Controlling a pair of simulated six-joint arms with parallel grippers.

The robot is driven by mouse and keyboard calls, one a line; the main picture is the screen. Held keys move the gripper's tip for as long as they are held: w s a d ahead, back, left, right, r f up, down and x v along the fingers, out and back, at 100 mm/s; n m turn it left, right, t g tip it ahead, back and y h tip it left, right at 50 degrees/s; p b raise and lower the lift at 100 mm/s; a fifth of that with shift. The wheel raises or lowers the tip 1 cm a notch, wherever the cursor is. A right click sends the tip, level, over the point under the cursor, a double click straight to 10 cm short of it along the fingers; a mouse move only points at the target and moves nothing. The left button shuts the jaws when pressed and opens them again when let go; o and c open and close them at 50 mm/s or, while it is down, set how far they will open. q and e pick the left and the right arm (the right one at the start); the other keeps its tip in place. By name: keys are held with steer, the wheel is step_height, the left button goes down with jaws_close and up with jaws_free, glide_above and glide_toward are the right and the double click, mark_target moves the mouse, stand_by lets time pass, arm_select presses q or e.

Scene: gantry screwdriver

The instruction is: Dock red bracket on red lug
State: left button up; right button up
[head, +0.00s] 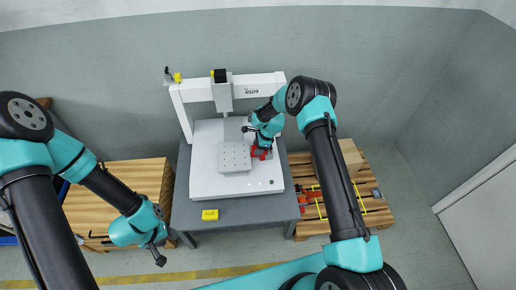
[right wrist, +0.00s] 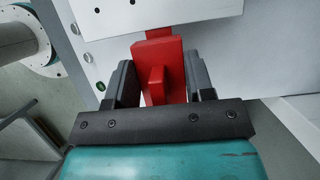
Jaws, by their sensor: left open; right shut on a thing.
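The red bracket (right wrist: 172,60) is a red block with a raised tab, held between the jaws of my right gripper (right wrist: 158,75). In the head view a small red patch (head: 262,153) shows beside my right gripper (head: 258,142), at the right edge of the perforated plate's area. A narrow red piece (right wrist: 158,33), likely the red lug, shows just beyond the bracket by the white plate's edge. I cannot tell whether they touch. The bracket hides most of it. My left gripper (head: 160,258) is open and empty, in front of the table at lower left.
A white gantry (head: 190,93) spans the machine bed (head: 207,187), with its spindle above the perforated plate (head: 234,158). A yellow block (head: 210,214) sits on the grey table's front. Wooden pallets stand on both sides; the right one carries a cardboard box (head: 350,155) and red parts (head: 309,197).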

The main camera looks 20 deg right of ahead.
steer(key=shift+f, duration=0.8)
steer(key=o, duration=0.9)
steer(key=shift+o, duration=0.2)
steer(key=shift+r, duration=0.1)
steer(key=shift+r, duration=0.55)
steer(key=v, duration=1.2)
steer(key=shift+a, duration=0.1)
